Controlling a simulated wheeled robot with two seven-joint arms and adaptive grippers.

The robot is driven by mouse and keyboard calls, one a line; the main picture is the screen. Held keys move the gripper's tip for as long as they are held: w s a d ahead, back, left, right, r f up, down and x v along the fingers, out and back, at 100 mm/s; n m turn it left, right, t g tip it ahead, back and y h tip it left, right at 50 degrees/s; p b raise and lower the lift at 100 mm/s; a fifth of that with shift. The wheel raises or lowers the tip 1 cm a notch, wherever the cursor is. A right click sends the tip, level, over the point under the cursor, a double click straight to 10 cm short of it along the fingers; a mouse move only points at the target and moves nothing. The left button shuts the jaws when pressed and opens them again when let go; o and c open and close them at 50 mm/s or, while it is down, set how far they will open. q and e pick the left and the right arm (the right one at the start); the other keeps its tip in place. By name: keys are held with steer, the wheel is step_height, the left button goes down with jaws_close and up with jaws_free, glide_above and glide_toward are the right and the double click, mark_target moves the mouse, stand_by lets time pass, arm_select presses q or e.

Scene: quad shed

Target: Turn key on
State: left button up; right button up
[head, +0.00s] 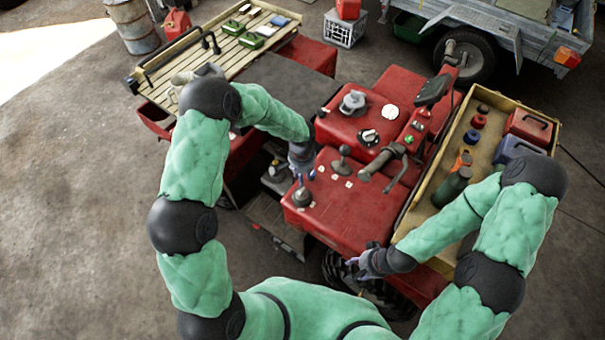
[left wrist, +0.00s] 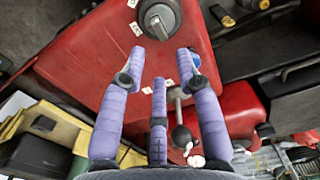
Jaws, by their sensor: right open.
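The red quad bike (head: 340,215) stands in front of me. A dark round knob on a pale plate (head: 369,138) sits on its upper panel, but I cannot make out a key there. In the left wrist view, a grey round dial with a raised grip (left wrist: 158,19) sits on red bodywork, with small white labels nearby. My left gripper (left wrist: 161,62) has its purple fingers spread with nothing between them, and its tips are just short of the dial. In the head view it is beside the red panel, partly hidden by my arm. My right gripper (head: 362,264) is open and empty near the quad's front wheel.
Black-knobbed levers (head: 343,151) (head: 303,197) stand on the red panels. A handlebar grip (head: 380,160) is to their right. A wooden rack (head: 235,40) and a wooden tray (head: 425,200) with bottles and cans flank the quad. A trailer is at the back right.

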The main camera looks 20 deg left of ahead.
mark_target(302, 190)
arm_select(q)
step_height(302, 190, down, 8)
steer(key=b, duration=0.5)
steer(key=shift+f+b, duration=0.85)
steer(key=shift+c, duration=0.2)
steer(key=c, duration=0.6)
